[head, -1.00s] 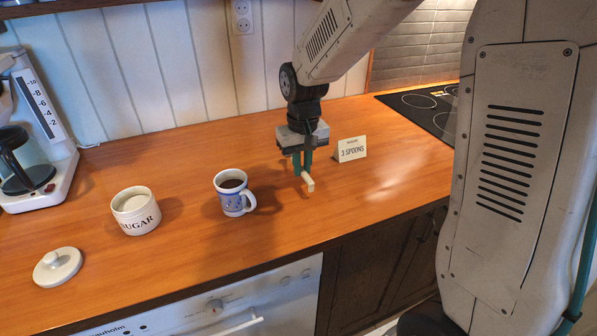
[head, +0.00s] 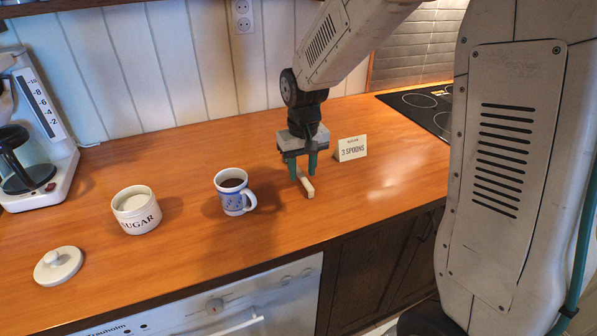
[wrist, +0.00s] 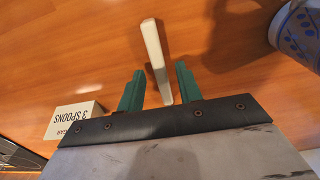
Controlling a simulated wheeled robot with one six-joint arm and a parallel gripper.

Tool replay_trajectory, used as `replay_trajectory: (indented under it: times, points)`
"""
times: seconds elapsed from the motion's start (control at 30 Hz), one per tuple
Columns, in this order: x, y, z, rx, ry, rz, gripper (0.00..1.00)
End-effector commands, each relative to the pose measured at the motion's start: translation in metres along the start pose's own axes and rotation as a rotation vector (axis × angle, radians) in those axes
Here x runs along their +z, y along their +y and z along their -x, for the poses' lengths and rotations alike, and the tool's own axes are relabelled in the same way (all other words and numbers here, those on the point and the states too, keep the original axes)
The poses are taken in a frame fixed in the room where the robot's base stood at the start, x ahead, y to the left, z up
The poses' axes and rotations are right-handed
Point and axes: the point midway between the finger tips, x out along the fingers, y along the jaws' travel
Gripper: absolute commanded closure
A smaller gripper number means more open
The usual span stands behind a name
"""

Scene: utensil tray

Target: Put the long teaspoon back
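A pale, cream bar-shaped piece (head: 308,190) lies on the wooden counter; it may be the teaspoon's handle, but no bowl shows. In the wrist view the piece (wrist: 152,45) is wide at its far end and narrows to a greyish part towards my gripper. My gripper (head: 301,176) points down right over it. In the wrist view its green fingers (wrist: 159,72) are apart, one on each side of the narrow part, with a visible gap to each.
A blue-and-white mug (head: 233,199) of dark drink stands left of my gripper. A sugar pot (head: 138,219) and its lid (head: 58,266) are further left. A "3 spoons" card (head: 350,149) stands close on the right. The counter front is clear.

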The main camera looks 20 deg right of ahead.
Motion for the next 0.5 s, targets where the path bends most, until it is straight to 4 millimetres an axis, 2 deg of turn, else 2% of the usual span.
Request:
replay_trajectory:
  times: [0.3,0.5]
  points:
    - [-0.001,0.0,0.067,0.0,0.006,0.0,0.65]
    - [-0.001,0.0,0.1,0.0,0.004,0.0,0.65]
